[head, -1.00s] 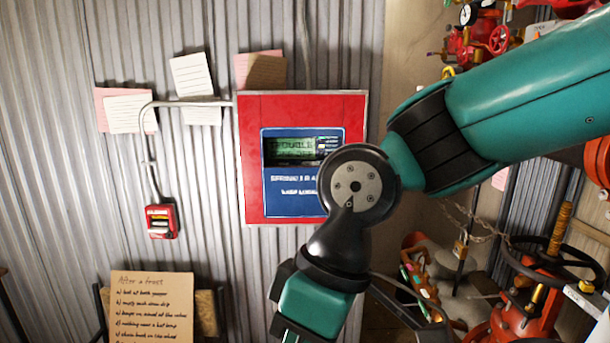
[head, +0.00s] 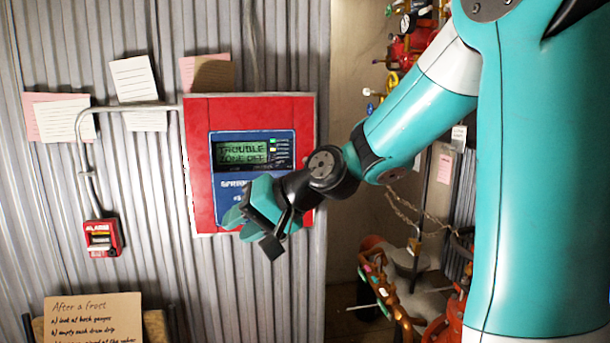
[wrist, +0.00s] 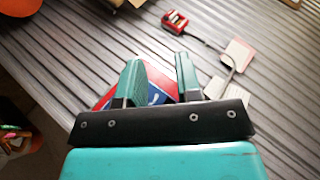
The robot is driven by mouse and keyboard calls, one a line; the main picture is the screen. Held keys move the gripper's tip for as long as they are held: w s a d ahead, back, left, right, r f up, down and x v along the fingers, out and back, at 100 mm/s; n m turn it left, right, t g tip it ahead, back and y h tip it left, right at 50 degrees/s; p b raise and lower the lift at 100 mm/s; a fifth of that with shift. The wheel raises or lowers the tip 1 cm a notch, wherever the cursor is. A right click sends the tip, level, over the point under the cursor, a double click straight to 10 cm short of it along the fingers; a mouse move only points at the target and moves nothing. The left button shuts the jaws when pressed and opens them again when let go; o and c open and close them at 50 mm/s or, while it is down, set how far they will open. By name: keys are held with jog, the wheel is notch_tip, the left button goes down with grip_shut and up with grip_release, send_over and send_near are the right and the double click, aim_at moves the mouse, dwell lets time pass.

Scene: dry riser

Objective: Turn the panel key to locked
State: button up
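The red panel (head: 198,150) hangs on the corrugated wall, with a blue face and a lit display (head: 241,153) reading "TROUBLE ZONE OFF". My gripper (head: 240,218) is in front of the panel's lower part and covers part of the blue face. In the wrist view my gripper (wrist: 160,66) has its two teal fingers apart with nothing held between them. Part of the red panel (wrist: 106,98) shows behind and between the fingers there. I cannot make out the key in either view; my gripper may hide it. Whether the fingers touch the panel I cannot tell.
A small red alarm box (head: 102,238) is on the wall at lower left, joined by a conduit (head: 130,109). Paper notes (head: 135,80) hang above. A handwritten card (head: 93,318) stands below. Red valves and pipework (head: 405,50) crowd the right side.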

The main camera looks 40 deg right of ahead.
jog(key=w+d+r+m+t+h+b, duration=0.1)
jog(key=d+m+t+h, duration=0.5)
jog(key=d, duration=0.9)
jog(key=w+d+r+m+t+h+b, duration=0.25)
jog(key=d+m, duration=0.55)
jog(key=d, duration=0.7)
jog(key=shift+h, duration=0.45)
jog(key=w+p, duration=0.2)
jog(key=w, duration=0.3)
jog(key=w+d+p, duration=0.1)
jog(key=w+p, duration=0.1)
jog(key=w, duration=0.3)
jog(key=w+d+f+p, duration=0.1)
jog(key=w+p, duration=0.1)
jog(key=w, duration=0.4)
jog(key=shift+d+p, duration=0.15)
jog(key=shift+p, duration=0.25)
grip_shut()
